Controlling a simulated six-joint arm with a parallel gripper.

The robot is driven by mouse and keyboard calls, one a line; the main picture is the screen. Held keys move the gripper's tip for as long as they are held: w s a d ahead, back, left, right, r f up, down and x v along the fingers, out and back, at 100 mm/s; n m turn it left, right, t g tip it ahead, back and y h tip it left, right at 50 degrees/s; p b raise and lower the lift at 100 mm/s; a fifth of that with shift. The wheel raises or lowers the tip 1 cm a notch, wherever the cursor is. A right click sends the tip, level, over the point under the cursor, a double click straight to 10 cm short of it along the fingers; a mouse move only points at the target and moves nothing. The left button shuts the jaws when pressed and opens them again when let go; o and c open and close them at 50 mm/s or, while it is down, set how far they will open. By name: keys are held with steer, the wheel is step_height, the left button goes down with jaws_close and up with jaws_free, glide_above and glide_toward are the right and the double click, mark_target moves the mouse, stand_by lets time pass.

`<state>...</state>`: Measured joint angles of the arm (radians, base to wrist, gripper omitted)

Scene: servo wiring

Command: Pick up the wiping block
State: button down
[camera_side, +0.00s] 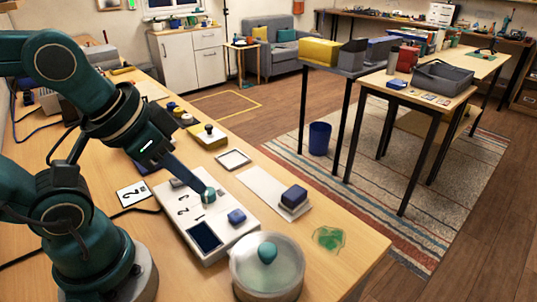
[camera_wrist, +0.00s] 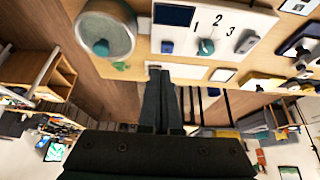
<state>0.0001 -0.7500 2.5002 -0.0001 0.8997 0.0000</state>
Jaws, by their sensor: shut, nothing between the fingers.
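A dark blue block (camera_side: 294,197), which looks like the wiping block, sits on the lower end of a white strip (camera_side: 262,186) on the wooden table. In the wrist view the strip (camera_wrist: 188,71) shows in part behind my fingers; I cannot make out the block there. My gripper (camera_side: 203,188) is shut and empty, to the left of the block and apart from it. In the side view its tip overlaps the teal knob on the white panel; I cannot tell whether they touch. The wrist view shows the fingers (camera_wrist: 164,78) together.
The white panel (camera_side: 178,206) has a teal knob (camera_side: 210,195), a blue piece (camera_side: 236,215) and a dark screen (camera_side: 204,236). A round lidded container (camera_side: 267,272) stands near the front. A green scrap (camera_side: 328,238) lies right of the block. Bare wood surrounds the scrap.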

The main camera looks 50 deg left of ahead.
stand_by(0.3)
steer(key=shift+c, duration=0.8)
jaws_free()
steer(key=shift+s, duration=0.1)
step_height(320, 180, up, 4)
steer(key=w, duration=0.3)
steer(key=n+g, duration=0.1)
steer(key=g, duration=0.4)
glide_above(294, 192)
step_height(294, 192, down, 14)
steer(key=shift+w+r, duration=0.15)
steer(key=shift+r, duration=0.1)
steer(key=shift+g, duration=0.3)
steer(key=shift+f, duration=2.85)
